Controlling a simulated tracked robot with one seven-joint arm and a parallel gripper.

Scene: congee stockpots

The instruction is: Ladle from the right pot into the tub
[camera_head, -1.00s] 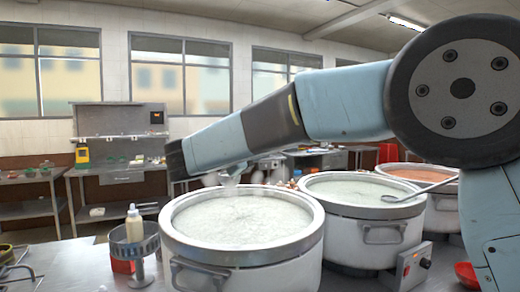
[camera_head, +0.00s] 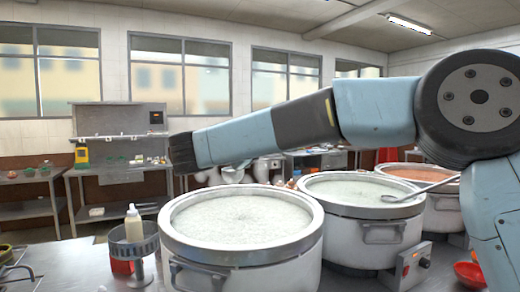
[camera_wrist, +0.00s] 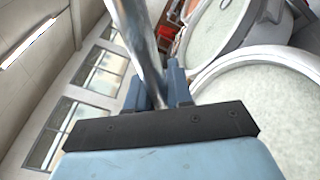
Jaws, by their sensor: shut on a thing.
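My gripper (camera_wrist: 156,84) is shut on a shiny metal handle (camera_wrist: 140,40) in the wrist view. The handle runs out of the top of the picture, so its far end is hidden. In the head view my gripper's fingers and the held handle cannot be made out. The rightmost pot (camera_head: 445,212) holds something orange and is partly behind my arm. The middle pot (camera_head: 345,232) holds pale congee, with a ladle (camera_head: 425,187) resting across its rim. The front left pot (camera_head: 240,275) holds pale congee under my arm's far end. I cannot pick out a tub.
A control box (camera_head: 408,266) and a red bowl (camera_head: 470,274) are at right. Steel side tables (camera_head: 118,170) line the back wall.

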